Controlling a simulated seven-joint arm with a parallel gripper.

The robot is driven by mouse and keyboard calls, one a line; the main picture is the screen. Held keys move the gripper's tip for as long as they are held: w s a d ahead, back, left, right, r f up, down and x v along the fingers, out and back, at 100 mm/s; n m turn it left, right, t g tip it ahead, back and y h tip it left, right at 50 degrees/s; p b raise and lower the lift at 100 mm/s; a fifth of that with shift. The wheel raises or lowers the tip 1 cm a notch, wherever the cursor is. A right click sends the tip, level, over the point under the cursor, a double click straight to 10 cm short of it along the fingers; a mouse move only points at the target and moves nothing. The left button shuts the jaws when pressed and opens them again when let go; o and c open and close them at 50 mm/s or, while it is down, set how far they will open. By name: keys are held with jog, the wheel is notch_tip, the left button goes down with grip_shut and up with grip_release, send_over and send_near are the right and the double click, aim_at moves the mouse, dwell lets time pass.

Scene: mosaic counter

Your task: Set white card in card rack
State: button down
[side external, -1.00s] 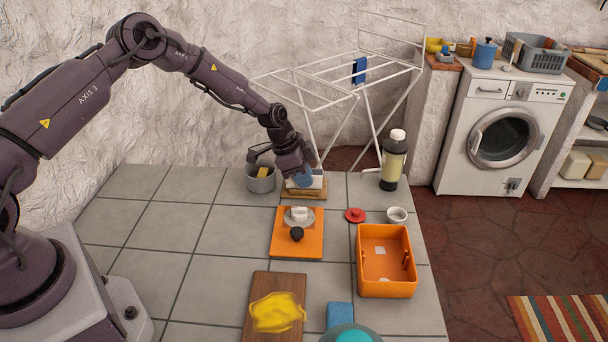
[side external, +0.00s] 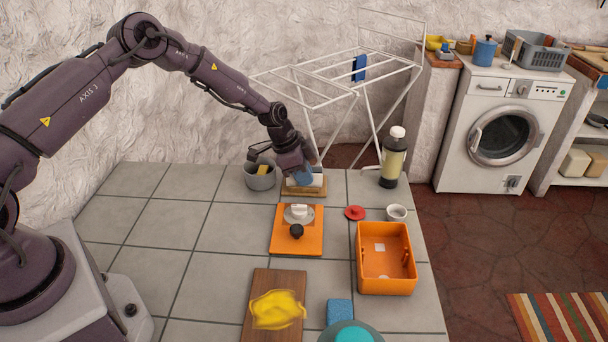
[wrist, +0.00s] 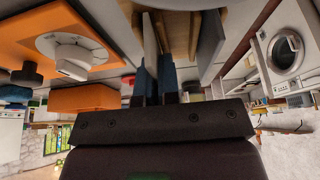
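The wooden card rack (side external: 318,193) stands at the far edge of the tiled counter, and its wooden part (wrist: 182,38) also shows in the wrist view. My gripper (side external: 304,178) is down at the rack, with blue fingertips. In the wrist view my gripper (wrist: 154,78) has its fingers close together on the near edge of a thin white card (wrist: 150,42). The card stands on edge beside the wood; whether it sits in a slot is hidden. A grey panel (wrist: 210,42) stands at the rack's other side.
A grey pot (side external: 260,178) stands just left of the rack. An orange board (side external: 310,241) with a dial lies in front, an orange bin (side external: 386,275) to the right. A bottle (side external: 393,160) stands at the back right. Bare tiles lie to the left.

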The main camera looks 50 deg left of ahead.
jog(key=shift+s+f, duration=0.25)
jog(key=shift+f, duration=0.35)
jog(key=shift+s+f, duration=0.2)
jog(key=shift+f, duration=0.35)
dwell(0.4)
jog(key=c, duration=1.4)
grip_release()
jog(key=shift+c, duration=0.2)
jog(key=shift+r, duration=0.6)
jog(key=shift+o, duration=0.9)
jog(key=shift+r, duration=0.3)
jog(key=shift+w+r, duration=0.15)
jog(key=shift+r, duration=2.7)
